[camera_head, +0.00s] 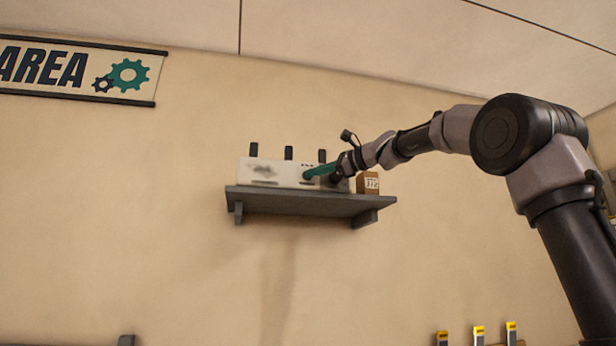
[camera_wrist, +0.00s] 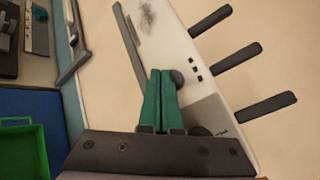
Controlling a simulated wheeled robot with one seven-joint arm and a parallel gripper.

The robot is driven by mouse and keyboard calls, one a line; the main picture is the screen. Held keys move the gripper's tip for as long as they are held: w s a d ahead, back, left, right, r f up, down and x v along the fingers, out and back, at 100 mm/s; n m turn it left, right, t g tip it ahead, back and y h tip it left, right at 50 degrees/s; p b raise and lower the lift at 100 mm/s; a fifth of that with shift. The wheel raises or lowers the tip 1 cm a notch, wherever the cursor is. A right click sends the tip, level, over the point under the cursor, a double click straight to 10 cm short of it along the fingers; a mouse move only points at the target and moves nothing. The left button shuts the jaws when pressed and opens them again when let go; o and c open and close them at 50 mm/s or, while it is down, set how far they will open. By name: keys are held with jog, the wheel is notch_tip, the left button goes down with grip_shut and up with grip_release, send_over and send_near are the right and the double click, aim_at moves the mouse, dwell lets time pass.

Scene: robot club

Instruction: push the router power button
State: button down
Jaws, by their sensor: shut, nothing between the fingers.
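The router (camera_head: 246,172) is a white box with a dark smudge and several black antennas, standing on a grey wall shelf (camera_head: 300,203). Its white front also shows in the wrist view (camera_wrist: 172,45), turned on its side. A dark round button (camera_wrist: 177,78) sits on the front near small dark squares; another dark round part (camera_wrist: 199,131) lies lower, beside a grey patch. My gripper (camera_head: 307,174) has green fingers, shut and empty, in front of the router. In the wrist view the fingertips (camera_wrist: 160,71) are right beside the upper round button and partly overlap its edge; contact cannot be told.
A small brown box with a label (camera_head: 368,183) stands on the shelf right of the router. A banner (camera_head: 80,68) hangs on the wall at upper left. Yellow-topped items (camera_head: 478,334) show at lower right. The wall below the shelf is clear.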

jog(key=s, duration=0.1)
jog(key=s+d, duration=0.1)
jog(key=s, duration=0.3)
jog(key=shift+s+d, duration=0.1)
jog(key=shift+d, duration=0.15)
dwell(0.3)
jog(key=s+d+f+n+h, duration=0.3)
jog(key=s+d+f, duration=0.5)
jog(key=f, duration=0.6)
jog(key=s+d+f+n+h, duration=0.3)
jog(key=s+d+f+h, duration=0.2)
jog(key=f, duration=0.8)
jog(key=s+d+f+n+h, duration=0.3)
jog(key=s+d+f+h, duration=0.2)
jog(key=s+d+f, duration=0.6)
notch_tip(320, 180, down, 4)
jog(key=shift+s+d+r+n+g, duration=0.2)
jog(key=shift+d+n+g, duration=0.2)
jog(key=shift+d, duration=0.1)
